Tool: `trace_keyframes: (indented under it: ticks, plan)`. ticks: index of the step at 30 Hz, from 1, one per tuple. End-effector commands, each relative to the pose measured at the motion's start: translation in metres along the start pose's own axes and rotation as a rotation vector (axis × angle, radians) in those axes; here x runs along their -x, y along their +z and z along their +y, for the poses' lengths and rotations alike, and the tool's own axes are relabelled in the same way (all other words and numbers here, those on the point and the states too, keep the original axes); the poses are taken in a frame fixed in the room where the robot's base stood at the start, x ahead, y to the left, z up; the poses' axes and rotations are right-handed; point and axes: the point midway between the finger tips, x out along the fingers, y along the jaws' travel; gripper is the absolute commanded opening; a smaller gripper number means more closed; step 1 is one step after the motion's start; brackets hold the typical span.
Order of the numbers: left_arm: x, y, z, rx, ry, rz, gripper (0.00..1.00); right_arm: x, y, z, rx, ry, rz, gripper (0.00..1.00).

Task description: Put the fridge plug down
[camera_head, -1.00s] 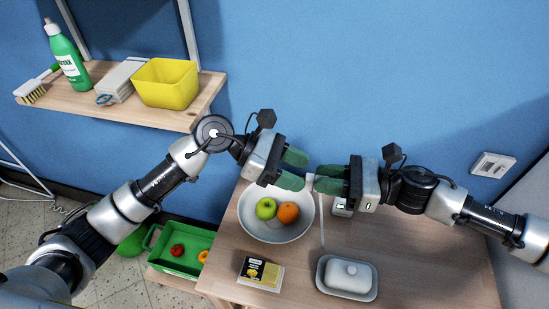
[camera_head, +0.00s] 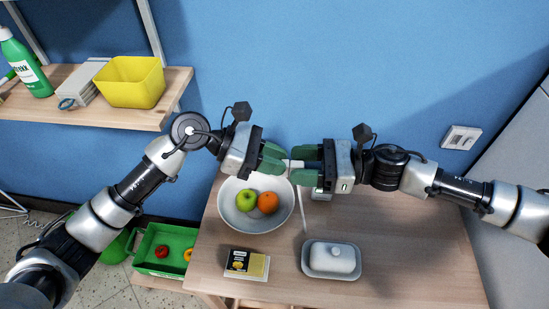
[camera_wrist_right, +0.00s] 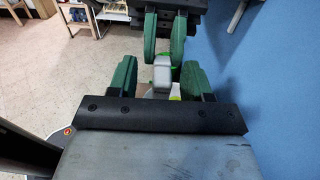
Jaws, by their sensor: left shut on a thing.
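The fridge plug (camera_head: 296,164) is a small white block above the table, between my two grippers, with a pale cable (camera_head: 304,212) hanging down from it. My left gripper (camera_head: 285,162) is shut on the plug; its green fingers point right. My right gripper (camera_head: 300,164) faces it from the right, with its fingers apart on either side of the plug. In the right wrist view, the plug (camera_wrist_right: 162,72) shows in the gap between my open right fingers (camera_wrist_right: 160,80), with the left gripper's fingers (camera_wrist_right: 164,42) behind it.
Below on the wooden table (camera_head: 400,240) are a bowl (camera_head: 256,223) with an apple and an orange, a butter dish (camera_head: 331,262) and a yellow-black packet (camera_head: 246,263). A wall socket (camera_head: 462,137) is at right. The table's right part is clear.

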Motion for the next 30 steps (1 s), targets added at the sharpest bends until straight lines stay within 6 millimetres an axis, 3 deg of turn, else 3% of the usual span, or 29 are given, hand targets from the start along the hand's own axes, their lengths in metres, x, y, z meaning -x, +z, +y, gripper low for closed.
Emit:
trace_keyframes:
  ticks: [11,24,30]
  plan:
    - [0.0,0.0,0.0,0.0,-0.001,0.0,0.0,0.007,0.0,-0.001,-0.001,-0.003,0.0,0.5]
    - [0.0,0.0,0.0,0.0,-0.001,0.0,0.0,0.093,-0.001,-0.001,-0.002,-0.005,0.003,0.5]
    - [0.0,0.0,0.0,0.0,-0.001,0.0,0.0,0.116,-0.001,0.0,-0.002,-0.002,0.001,0.5]
